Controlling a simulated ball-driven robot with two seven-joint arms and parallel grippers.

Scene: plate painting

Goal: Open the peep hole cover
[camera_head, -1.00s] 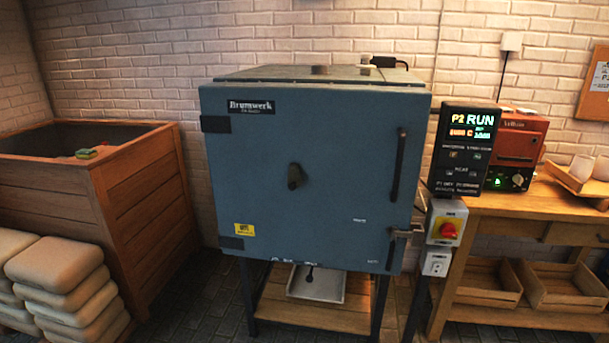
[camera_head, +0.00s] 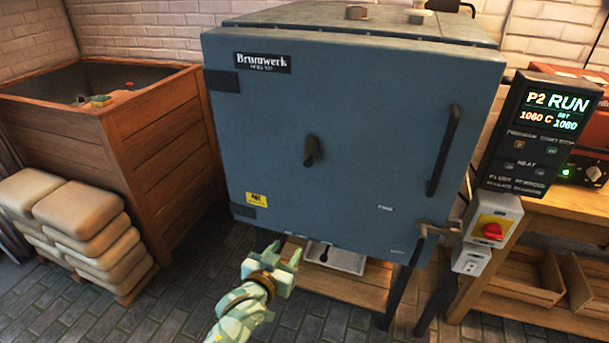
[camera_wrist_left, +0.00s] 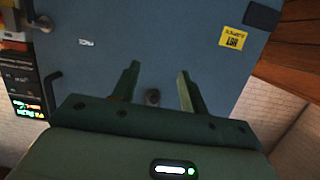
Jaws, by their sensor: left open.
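The dark peep hole cover (camera_head: 312,151) hangs at the middle of the blue kiln door (camera_head: 350,100). Its lower end points down, and no hole shows beside it. My left gripper (camera_head: 284,253) is open and empty, below and in front of the door, lower than the cover and apart from it. In the left wrist view, the gripper's two fingers (camera_wrist_left: 157,85) stand apart, and the small dark cover (camera_wrist_left: 152,97) shows between them in the distance. My right gripper is in neither view.
A control panel (camera_head: 548,130) reading P2 RUN and a red switch (camera_head: 492,231) stand right of the kiln. The door has a long handle (camera_head: 443,150) and a latch (camera_head: 440,228). A wooden bin (camera_head: 150,150) and stacked sacks (camera_head: 85,235) are left. Floor in front is clear.

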